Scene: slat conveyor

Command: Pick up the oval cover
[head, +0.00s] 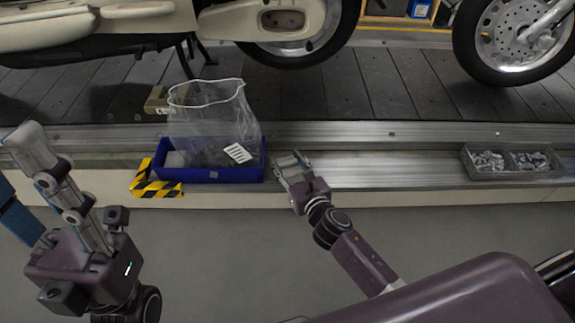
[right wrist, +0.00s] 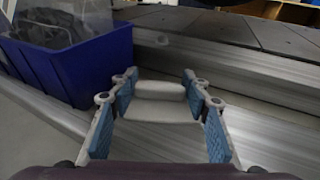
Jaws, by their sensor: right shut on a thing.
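The pale, cream-grey oval cover (right wrist: 160,102) sits between the blue-padded fingers of my right gripper (right wrist: 158,112) in the right wrist view. Both fingers press its sides, and the gripper is shut on it. In the head view the right gripper (head: 290,166) is over the metal ledge, right of the blue bin, with a small part of the cover (head: 287,160) showing between the fingers. I cannot tell whether the cover touches the ledge. My left gripper (head: 22,172) is at the left, its fingers apart and nothing seen between them.
The blue bin (head: 212,175) holds a clear plastic bag (head: 215,115) with a white label. A grey tray (head: 512,176) of small metal parts stands at right on the ledge. A cream scooter (head: 130,25) stands on the slat conveyor (head: 330,95) behind.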

